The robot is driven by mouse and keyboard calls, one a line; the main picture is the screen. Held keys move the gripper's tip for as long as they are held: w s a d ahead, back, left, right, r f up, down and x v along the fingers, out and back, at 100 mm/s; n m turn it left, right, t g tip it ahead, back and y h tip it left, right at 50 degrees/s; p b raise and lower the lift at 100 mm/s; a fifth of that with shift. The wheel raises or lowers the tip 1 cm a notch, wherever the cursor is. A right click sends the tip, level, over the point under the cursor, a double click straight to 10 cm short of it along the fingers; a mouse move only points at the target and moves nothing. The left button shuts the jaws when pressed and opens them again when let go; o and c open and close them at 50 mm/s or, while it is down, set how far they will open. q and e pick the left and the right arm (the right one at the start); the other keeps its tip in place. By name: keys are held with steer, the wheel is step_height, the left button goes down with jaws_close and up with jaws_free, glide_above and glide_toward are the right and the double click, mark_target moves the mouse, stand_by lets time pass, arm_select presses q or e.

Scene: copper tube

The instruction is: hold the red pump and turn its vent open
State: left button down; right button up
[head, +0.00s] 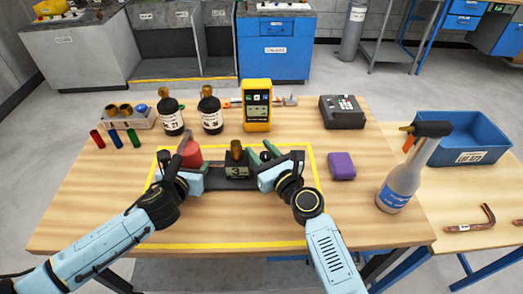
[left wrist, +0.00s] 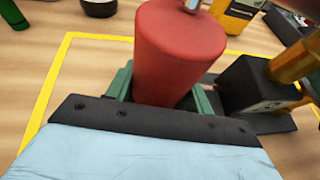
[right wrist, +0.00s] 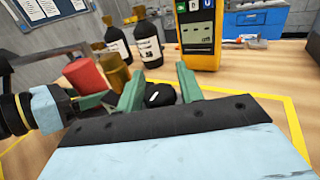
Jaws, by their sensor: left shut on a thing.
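The red pump (head: 192,152) stands upright at the left of a dark base inside the yellow-outlined area. My left gripper (head: 187,166) is shut on its body, with a green finger at each side in the left wrist view (left wrist: 160,92). A black knob with a white mark (right wrist: 160,95), which looks like the vent, sits between the green fingers of my right gripper (right wrist: 160,85). These fingers stand apart, and I cannot tell whether they touch the knob. A dark block marked 3 with a brass cylinder (head: 237,153) stands between the grippers.
A yellow meter (head: 257,105) and two dark bottles (head: 171,117) (head: 211,115) stand behind. A purple block (head: 341,166) and a spray bottle (head: 400,180) are to the right. The front of the wooden table (head: 235,220) is clear.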

steer(key=c, duration=0.6)
steer(key=shift+n+g+y, duration=0.3)
steer(key=shift+n+y, duration=0.2)
steer(key=shift+a+n+g+y, duration=0.1)
steer(key=shift+n+g+y, duration=0.45)
steer(key=shift+y, duration=0.25)
steer(key=shift+s+a+f+n+g+y, duration=0.1)
steer(key=shift+s+n+g+y, duration=0.05)
steer(key=shift+n+g+y, duration=0.9)
steer(key=shift+s+a+n+g+y, duration=0.1)
steer(key=shift+s+n+g+y, duration=0.05)
steer(key=shift+n+g+y, duration=0.8)
steer(key=shift+g, duration=0.25)
steer(key=o, duration=0.9)
steer(key=shift+o, duration=0.2)
